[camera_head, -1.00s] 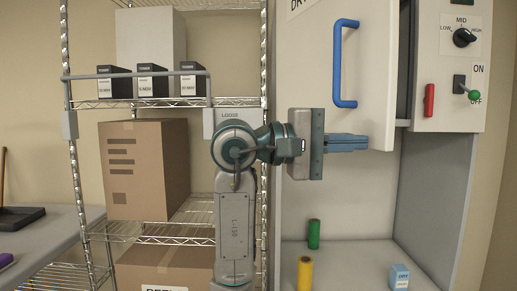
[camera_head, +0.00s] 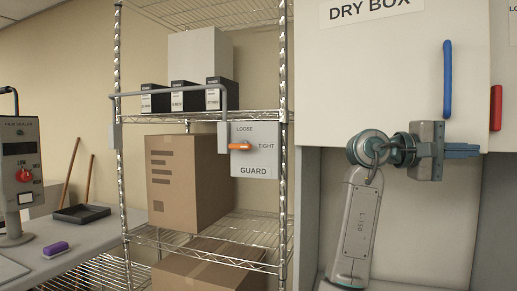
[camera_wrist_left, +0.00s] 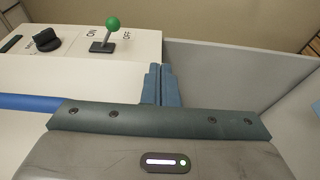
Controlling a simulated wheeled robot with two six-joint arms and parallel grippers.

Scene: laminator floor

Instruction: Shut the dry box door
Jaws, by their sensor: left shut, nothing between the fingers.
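The dry box door (camera_head: 380,75) is a large pale panel at the right of the head view, with a "DRY BOX" label and an upright blue handle (camera_head: 447,80). No wide dark gap shows at its right edge; I cannot tell if it is fully flush. My left gripper (camera_head: 462,151) is shut and empty at the door's lower edge, below the handle, its fingers pointing right. In the left wrist view its closed blue fingers (camera_wrist_left: 158,84) show beside the pale front, with the handle (camera_wrist_left: 30,102) at left. Whether they touch the door is unclear. My right gripper is not in view.
A wire shelf (camera_head: 205,118) with a cardboard box (camera_head: 188,185) and a guard plate (camera_head: 254,160) stands left of the dry box.

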